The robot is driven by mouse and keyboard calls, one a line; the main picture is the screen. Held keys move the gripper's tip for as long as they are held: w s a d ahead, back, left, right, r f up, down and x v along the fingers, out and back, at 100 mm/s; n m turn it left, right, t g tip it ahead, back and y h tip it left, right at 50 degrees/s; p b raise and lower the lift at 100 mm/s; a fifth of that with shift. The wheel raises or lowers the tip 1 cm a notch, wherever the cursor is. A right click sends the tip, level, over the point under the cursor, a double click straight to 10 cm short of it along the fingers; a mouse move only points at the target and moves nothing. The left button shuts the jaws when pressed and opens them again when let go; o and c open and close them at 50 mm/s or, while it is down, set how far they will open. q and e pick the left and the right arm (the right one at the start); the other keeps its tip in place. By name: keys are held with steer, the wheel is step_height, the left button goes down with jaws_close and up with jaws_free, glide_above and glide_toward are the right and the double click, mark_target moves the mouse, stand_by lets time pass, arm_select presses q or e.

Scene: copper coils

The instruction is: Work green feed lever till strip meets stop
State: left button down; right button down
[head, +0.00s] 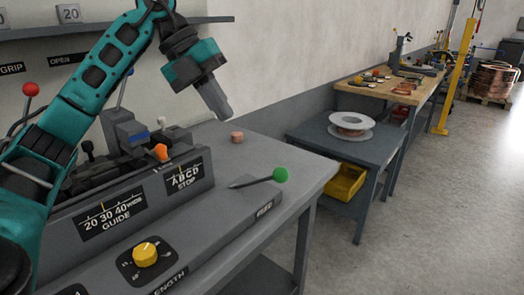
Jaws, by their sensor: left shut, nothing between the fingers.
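The green feed lever has a round green knob (280,174) on a dark rod that lies low over the bench's right end, beside a FEED label. My left gripper (222,112) is shut and empty. It points down above the back of the bench, up and left of the green knob and apart from it. The stop scale (186,178), marked ABCD STOP, is on the machine's front, with an orange knob (161,152) above its left end. I cannot make out the strip. My right gripper is out of view.
A small copper-coloured piece (237,137) sits on the bench below my left gripper. A yellow dial (145,254) is at the front, and a red-knobbed lever (30,89) stands at the left. A side table (315,138) carries a pale reel. The floor at right is clear.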

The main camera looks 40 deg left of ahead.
arm_select(q)
steer(key=shift+w+a+r, duration=0.1)
steer(key=shift+a, duration=0.2)
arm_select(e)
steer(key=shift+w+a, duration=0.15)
arm_select(q)
steer(key=shift+d, duration=0.1)
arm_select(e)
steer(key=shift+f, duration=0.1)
arm_select(q)
steer(key=d+b+x, duration=0.1)
steer(key=b+x, duration=0.1)
steer(key=x, duration=1.1)
steer(key=shift+w+d+r+b, duration=0.2)
steer(key=shift+w+d+b, duration=0.1)
steer(key=shift+w, duration=0.1)
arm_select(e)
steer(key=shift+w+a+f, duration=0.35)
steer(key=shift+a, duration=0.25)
arm_select(q)
steer(key=shift+f, duration=0.1)
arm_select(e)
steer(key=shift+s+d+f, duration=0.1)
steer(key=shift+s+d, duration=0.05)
